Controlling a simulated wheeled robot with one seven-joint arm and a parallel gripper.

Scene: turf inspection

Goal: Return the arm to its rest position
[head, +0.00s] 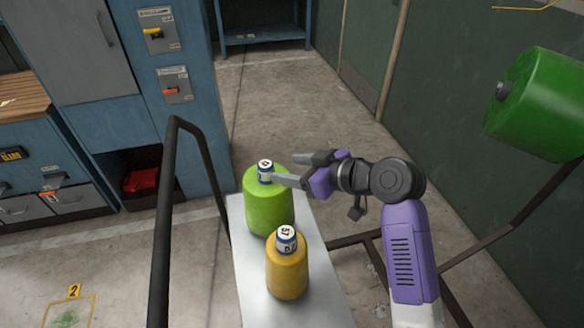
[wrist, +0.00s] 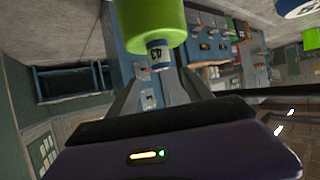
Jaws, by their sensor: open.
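My gripper (head: 285,170) is open at the end of my purple and dark grey arm, which reaches left over the white board. Its fingers point left at the height of the small labelled cap of a green cylinder (head: 268,208). In the head view the cap appears beside or between the fingertips; I cannot tell whether they touch it. In the wrist view the green cylinder (wrist: 150,22) and its cap (wrist: 159,55) show just beyond the fingers (wrist: 160,95). A yellow-orange cylinder (head: 287,275) with a similar cap stands nearer on the board.
The white board (head: 250,290) has a dark rail (head: 165,220) on its left. A large green drum (head: 540,105) hangs at the right by the dark wall. Blue cabinets (head: 100,130) stand at the left. Open floor (head: 290,100) lies behind the board.

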